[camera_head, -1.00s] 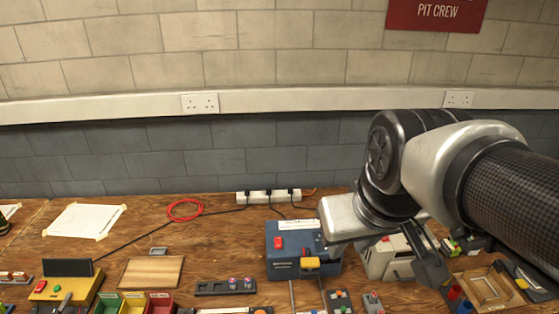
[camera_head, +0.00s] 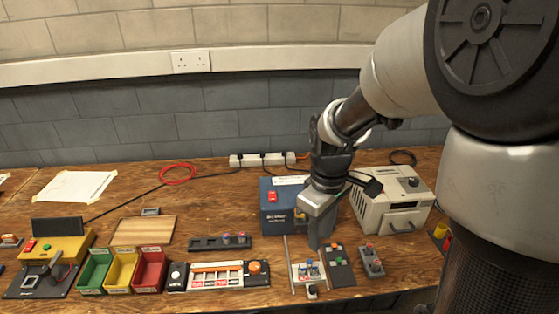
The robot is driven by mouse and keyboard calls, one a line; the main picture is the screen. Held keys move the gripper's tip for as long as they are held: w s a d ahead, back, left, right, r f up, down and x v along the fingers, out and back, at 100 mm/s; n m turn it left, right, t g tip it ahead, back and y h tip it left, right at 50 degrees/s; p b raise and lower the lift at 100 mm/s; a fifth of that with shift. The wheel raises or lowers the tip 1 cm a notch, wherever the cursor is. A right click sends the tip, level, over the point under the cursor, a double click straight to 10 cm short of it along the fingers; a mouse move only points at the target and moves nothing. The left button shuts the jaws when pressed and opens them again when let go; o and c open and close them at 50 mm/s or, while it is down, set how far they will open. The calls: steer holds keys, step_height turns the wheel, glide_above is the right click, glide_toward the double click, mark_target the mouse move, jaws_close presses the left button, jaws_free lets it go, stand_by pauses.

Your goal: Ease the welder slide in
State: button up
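The blue welder box (camera_head: 272,220) with a red button stands at the centre of the bench, partly hidden behind my gripper. A thin metal rail (camera_head: 288,262) runs forward from it. The slide (camera_head: 297,271), a small pale carriage holding red and blue pieces, sits toward the front of the rails, out from the box. A dark knob (camera_head: 312,291) is at its front. My gripper (camera_head: 314,246) points down in front of the box, above or just behind the slide in the picture. Its fingers overlap, so their gap and any contact with the slide are hidden.
A dark block with buttons (camera_head: 339,266) and a small grey control box (camera_head: 371,261) lie close right of the slide. A cream machine (camera_head: 395,205) stands behind them. The wood board (camera_head: 144,231) is bare.

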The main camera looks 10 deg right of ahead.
mark_target(313, 288)
steer(key=shift+n, duration=0.4)
step_height(313, 288, down, 20)
steer(key=b, duration=0.4)
steer(key=shift+w+f, duration=0.1)
steer(key=shift+f, duration=0.05)
jaws_close()
